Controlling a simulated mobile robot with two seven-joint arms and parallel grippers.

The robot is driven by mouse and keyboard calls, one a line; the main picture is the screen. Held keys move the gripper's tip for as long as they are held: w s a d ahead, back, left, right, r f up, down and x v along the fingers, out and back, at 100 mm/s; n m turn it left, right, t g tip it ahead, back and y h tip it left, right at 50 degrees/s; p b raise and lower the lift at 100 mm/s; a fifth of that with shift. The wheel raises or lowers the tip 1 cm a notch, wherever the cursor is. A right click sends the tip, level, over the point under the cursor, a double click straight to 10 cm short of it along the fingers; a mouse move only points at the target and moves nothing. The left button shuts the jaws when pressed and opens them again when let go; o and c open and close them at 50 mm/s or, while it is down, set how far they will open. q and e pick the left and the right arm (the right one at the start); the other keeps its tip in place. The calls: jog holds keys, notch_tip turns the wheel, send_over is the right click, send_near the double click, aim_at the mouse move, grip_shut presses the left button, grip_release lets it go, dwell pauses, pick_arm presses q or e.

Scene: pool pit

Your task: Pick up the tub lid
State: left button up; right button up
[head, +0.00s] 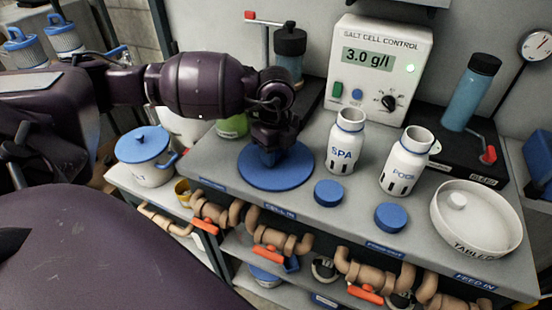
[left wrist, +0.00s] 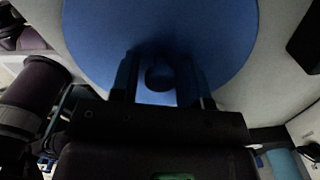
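The tub lid, a wide flat blue disc (head: 277,178), lies on the grey bench top under my left gripper. My left gripper (head: 270,158) points down over the middle of the lid and hides most of its centre. In the left wrist view the lid (left wrist: 215,30) fills the upper middle. A small dark knob (left wrist: 160,76) stands between the two fingers of my left gripper (left wrist: 158,80). The fingers are apart, one on each side of the knob, with a gap showing. My right gripper is not in view.
A white SPA bottle (head: 346,145) and another white bottle (head: 405,165) stand right of the lid. Small blue caps (head: 328,193) (head: 390,217) lie in front of them. A round white tablet dish (head: 475,238) is at right. A blue-lidded pot (head: 146,172) stands left.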

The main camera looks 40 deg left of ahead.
pick_arm(q)
jog(key=c, duration=0.6)
jog(key=shift+c, duration=0.2)
